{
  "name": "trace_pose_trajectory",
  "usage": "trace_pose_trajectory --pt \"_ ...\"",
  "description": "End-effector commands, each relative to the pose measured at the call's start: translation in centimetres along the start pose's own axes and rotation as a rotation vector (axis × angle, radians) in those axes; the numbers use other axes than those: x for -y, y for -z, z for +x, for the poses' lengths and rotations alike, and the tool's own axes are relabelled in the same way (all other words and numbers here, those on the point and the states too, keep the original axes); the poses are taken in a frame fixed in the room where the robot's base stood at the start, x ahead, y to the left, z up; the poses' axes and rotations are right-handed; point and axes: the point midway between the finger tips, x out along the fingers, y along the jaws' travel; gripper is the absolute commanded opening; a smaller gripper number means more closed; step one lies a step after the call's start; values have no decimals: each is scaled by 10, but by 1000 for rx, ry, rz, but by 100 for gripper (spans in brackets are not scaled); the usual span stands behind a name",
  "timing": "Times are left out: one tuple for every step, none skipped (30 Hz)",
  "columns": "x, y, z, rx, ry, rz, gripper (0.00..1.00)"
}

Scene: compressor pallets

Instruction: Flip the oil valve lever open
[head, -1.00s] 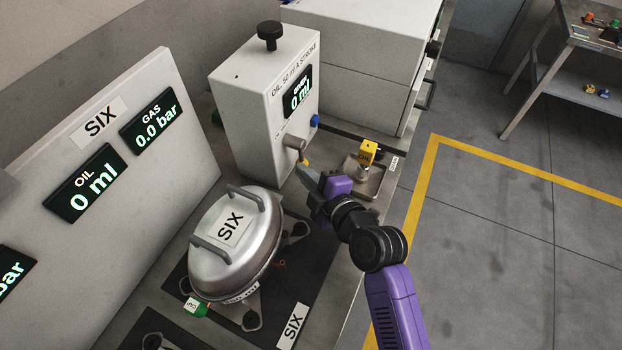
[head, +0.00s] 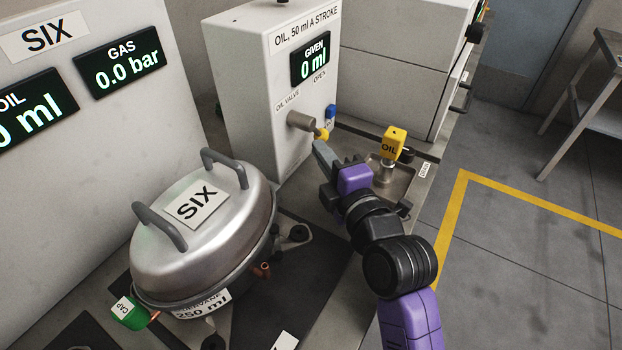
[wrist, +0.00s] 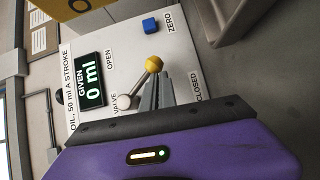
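The oil valve lever is a grey stem with a yellow ball (head: 322,134) at its end, on the front of the white oil dispenser (head: 250,95). In the wrist view the fingertips (wrist: 158,82) appear at or very near the lever's underside; contact is hard to tell. The display reads 0 ml.
A blue ZERO button (head: 330,112) is right of the valve. A yellow OIL-marked part (head: 394,143) stands in a small metal tray right of my gripper. The domed compressor SIX (head: 205,235) is at front left. Open floor lies to the right.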

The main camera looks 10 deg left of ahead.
Motion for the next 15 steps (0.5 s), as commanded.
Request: trace_pose_trajectory --pt "6 -3 2 0 0 -1 0" --pt "5 -4 3 0 0 -1 0" --pt "4 -6 4 0 -1 -1 0" --pt "4 -8 5 1 1 0 0" --pt "4 -9 6 1 1 0 0" --pt "3 -11 8 1 1 -1 0" --pt "2 -12 9 0 2 -1 0" --pt "2 -14 10 1 3 0 0" --pt "1 -16 11 2 3 0 0" --pt "0 -17 12 2 3 0 0" --pt "0 -18 13 1 5 -1 0" --pt "0 -20 14 2 5 -1 0" --pt "-1 -22 15 2 5 0 0" --pt "-2 -23 16 3 7 0 0" --pt "-2 -25 17 3 8 -1 0"
